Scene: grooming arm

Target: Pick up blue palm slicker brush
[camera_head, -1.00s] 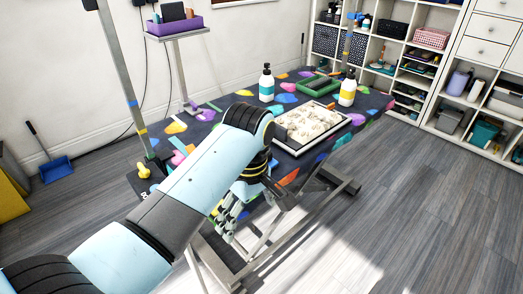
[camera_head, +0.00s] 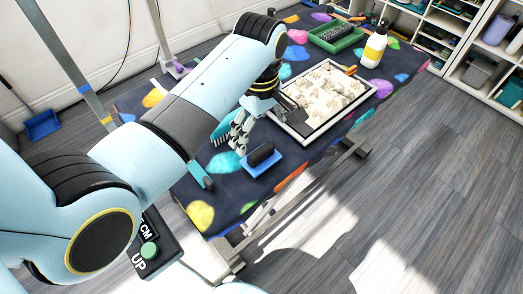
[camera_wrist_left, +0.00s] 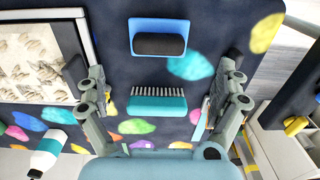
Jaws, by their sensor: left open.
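The blue palm slicker brush (camera_head: 262,160) is a blue rectangular pad with a black grip on top. It lies on the dark patterned table top (camera_head: 232,186), near its front edge. It also shows in the left wrist view (camera_wrist_left: 158,25), at the top centre, beyond my fingertips. My left gripper (camera_head: 240,135) is open and empty, pointing down above the table, just behind and left of the blue brush. In the left wrist view its fingers (camera_wrist_left: 155,78) stand wide apart. A teal brush with dark bristles (camera_wrist_left: 157,104) lies between them, below. My right gripper is out of view.
A framed tray with pale clumps (camera_head: 294,129) lies right of my gripper. A white bottle with a yellow label (camera_head: 375,46) and a green tray (camera_head: 336,38) stand farther back. A teal-handled tool (camera_head: 200,176) lies left of the blue brush. A black control box (camera_head: 152,246) is at front left.

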